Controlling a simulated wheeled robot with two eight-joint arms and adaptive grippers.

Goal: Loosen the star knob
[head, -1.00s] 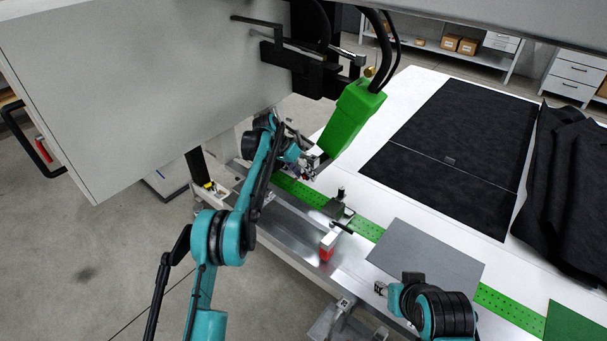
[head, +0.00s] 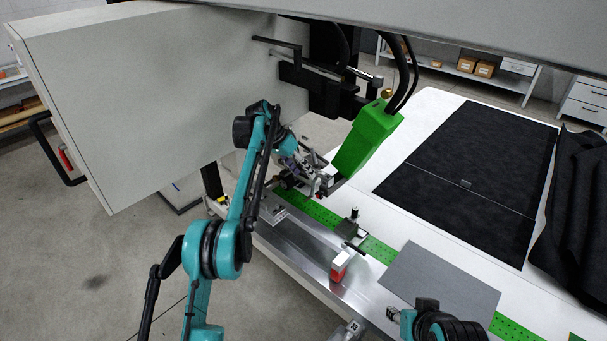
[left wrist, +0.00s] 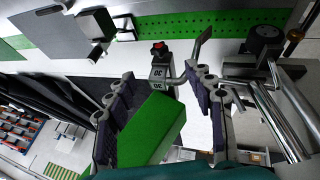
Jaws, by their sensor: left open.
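A small red-and-black knob (left wrist: 158,47), which looks like the star knob, sits on a grey bracket (left wrist: 158,70) marked with letters in the left wrist view; its star shape is too small to make out. My left gripper (left wrist: 158,78) is open and empty, its two fingers spread on either side of the bracket, with the knob just past the tips. In the head view my left gripper (head: 312,178) is beside the lower end of the green welding head (head: 367,138), and the knob is hard to make out.
A black round part (left wrist: 265,38) and shiny rods stand close by the right finger. A clamp block (head: 351,229) and a red-and-white block (head: 339,265) stand along the green perforated strip (head: 378,250). A large grey panel (head: 160,100) stands behind my left arm.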

